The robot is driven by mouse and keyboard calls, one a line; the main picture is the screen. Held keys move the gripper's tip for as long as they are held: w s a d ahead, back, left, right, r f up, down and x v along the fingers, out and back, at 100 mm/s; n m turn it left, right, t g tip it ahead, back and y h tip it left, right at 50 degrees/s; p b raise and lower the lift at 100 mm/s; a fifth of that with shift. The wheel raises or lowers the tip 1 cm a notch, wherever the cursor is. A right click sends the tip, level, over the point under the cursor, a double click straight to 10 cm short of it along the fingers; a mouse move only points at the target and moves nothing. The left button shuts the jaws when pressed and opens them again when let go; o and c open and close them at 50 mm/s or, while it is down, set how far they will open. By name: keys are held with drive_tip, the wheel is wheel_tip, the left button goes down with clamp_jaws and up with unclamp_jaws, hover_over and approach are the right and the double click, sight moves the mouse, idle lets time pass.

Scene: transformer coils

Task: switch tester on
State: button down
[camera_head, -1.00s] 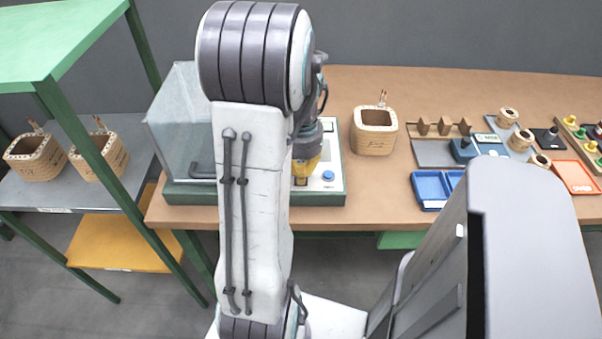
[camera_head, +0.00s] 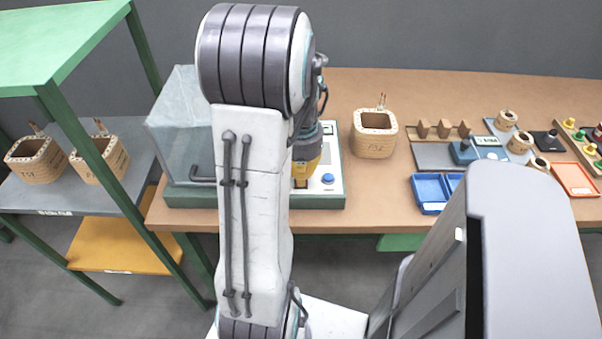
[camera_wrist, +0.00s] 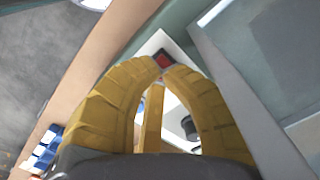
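The tester has a green base (camera_head: 190,196), a clear box (camera_head: 180,135) on its left part and a light panel with a blue button (camera_head: 328,179) on its right part. My gripper (camera_head: 301,184) is low over the panel, left of the blue button, and my arm hides part of the tester. In the wrist view, my gripper's yellow fingers (camera_wrist: 164,70) meet at their tips, with nothing seen held between them. A red switch (camera_wrist: 164,59) on a white plate shows right at the fingertips. Whether they touch it cannot be told.
A wooden coil (camera_head: 375,142) stands on the table right of the tester. Blue trays (camera_head: 430,207) and an orange tray (camera_head: 575,179) lie further right. A green-framed shelf (camera_head: 70,195) with two coils is at the left. The clear box wall is close to the gripper.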

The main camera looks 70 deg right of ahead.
drive_tip(key=shift+r+p, duration=2.2)
drive_tip(key=shift+r, duration=0.75)
